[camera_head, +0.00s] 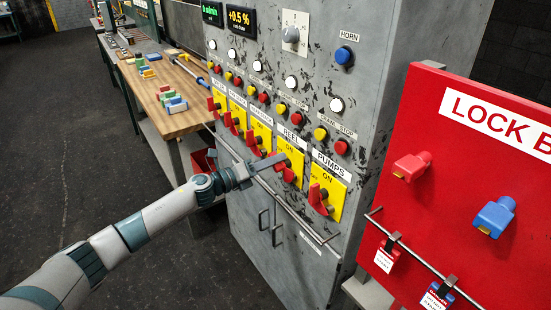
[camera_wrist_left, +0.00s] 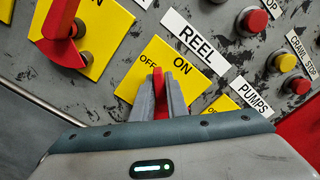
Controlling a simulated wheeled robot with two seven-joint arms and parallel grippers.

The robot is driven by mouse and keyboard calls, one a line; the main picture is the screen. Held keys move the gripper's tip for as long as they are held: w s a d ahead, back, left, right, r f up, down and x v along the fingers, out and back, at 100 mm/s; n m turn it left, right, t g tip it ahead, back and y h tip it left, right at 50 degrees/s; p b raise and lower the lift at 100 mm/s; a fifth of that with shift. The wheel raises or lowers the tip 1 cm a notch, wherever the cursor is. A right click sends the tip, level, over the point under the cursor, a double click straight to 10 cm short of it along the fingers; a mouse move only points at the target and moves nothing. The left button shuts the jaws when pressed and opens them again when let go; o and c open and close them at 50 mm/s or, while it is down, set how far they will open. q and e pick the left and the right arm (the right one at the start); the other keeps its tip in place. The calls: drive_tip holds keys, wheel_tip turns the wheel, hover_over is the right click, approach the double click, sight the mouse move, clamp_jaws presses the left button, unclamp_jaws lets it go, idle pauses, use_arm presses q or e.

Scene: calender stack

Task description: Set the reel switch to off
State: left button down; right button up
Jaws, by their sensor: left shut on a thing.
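The reel switch has a yellow plate (camera_head: 292,150) on the grey cabinet, under the REEL label, with a red handle (camera_head: 288,173). In the left wrist view, the plate (camera_wrist_left: 190,88) reads ON and OFF, and the red handle (camera_wrist_left: 157,80) stands between my fingers. My left gripper (camera_head: 280,160) is at this handle, its two fingers (camera_wrist_left: 159,98) shut on it from either side. The fingers cover most of the handle, so I cannot tell its exact setting. My right gripper is not in view.
The PUMPS switch (camera_head: 318,199) is just to the right, and several similar red-handled switches stand to the left. A metal rail (camera_head: 300,222) runs below the switches. A red lock board (camera_head: 450,150) stands at the right. A wooden bench (camera_head: 180,118) is at the left.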

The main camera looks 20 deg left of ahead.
use_arm(q)
drive_tip(key=n, duration=0.3)
drive_tip(key=n+p, duration=0.1)
drive_tip(key=shift+w+a+f+n, duration=0.2)
drive_tip(key=shift+f+n, duration=0.1)
drive_tip(key=shift+a+f+n+p, duration=0.1)
drive_tip(key=shift+f+n+p, duration=0.2)
drive_tip(key=shift+n, duration=0.7)
drive_tip(key=shift+f+n+p, duration=0.15)
drive_tip(key=shift+n+p, duration=0.15)
drive_tip(key=shift+n, duration=0.7)
drive_tip(key=c, duration=1.7)
unclamp_jaws()
drive_tip(key=shift+f, duration=0.1)
drive_tip(key=shift+c, duration=0.2)
drive_tip(key=b+v, duration=0.6)
drive_tip(key=v, duration=1.1)
drive_tip(key=shift+s+a, duration=0.15)
